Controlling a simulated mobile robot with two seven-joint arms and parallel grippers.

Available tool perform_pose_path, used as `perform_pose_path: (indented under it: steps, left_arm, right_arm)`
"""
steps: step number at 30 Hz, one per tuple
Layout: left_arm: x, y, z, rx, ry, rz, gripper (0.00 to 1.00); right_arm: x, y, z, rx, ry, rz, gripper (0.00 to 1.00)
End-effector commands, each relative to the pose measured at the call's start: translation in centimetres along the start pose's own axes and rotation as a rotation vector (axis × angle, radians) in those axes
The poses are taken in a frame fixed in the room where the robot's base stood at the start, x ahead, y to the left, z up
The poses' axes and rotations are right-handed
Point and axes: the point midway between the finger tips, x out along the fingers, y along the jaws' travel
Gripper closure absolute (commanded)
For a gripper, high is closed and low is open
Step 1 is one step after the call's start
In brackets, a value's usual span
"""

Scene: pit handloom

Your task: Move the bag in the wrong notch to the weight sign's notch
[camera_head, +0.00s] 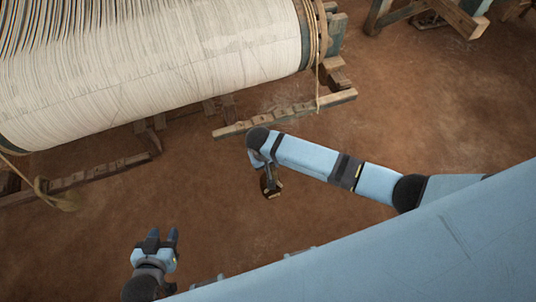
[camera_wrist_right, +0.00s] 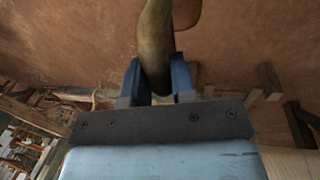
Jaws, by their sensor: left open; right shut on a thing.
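My right gripper (camera_wrist_right: 157,80) is shut on an olive-brown bag (camera_wrist_right: 153,45), which passes between its two fingers in the right wrist view. In the head view my right gripper (camera_head: 270,185) hangs over bare floor in front of the right notched bar (camera_head: 285,114), apart from it. The bag is mostly hidden there. My left gripper (camera_head: 163,238) is open and empty above the floor at lower left. Another bag (camera_head: 62,195) hangs on a rope near the left notched bar (camera_head: 100,172). I cannot make out a weight sign.
The loom's warp roll (camera_head: 190,55) with pale threads fills the upper left. A rope (camera_head: 318,85) hangs from its right end toward the right bar. Wooden frame pieces (camera_head: 440,14) stand at upper right. The earth floor (camera_head: 420,110) between is clear.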

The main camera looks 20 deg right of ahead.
Motion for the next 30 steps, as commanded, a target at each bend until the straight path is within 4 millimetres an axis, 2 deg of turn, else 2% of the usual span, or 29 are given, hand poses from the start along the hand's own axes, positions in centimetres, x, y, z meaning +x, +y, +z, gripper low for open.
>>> perform_pose_path:
  steps: [1, 12, 30]
  left_arm:
    - [-0.5, 0.0, -0.7, 0.000, 0.000, 0.000, 0.57]
    - [-1.6, 0.1, -2.5, 0.000, 0.002, 0.001, 0.57]
    - [-1.8, 0.1, -2.8, -0.001, 0.003, 0.001, 0.57]
  right_arm:
    - [-0.7, 0.1, 0.2, 0.000, 0.003, -0.002, 1.00]
    - [-0.9, 0.1, 2.4, 0.001, 0.003, -0.002, 1.00]
    - [-0.8, 0.1, 2.9, 0.001, 0.004, -0.001, 1.00]
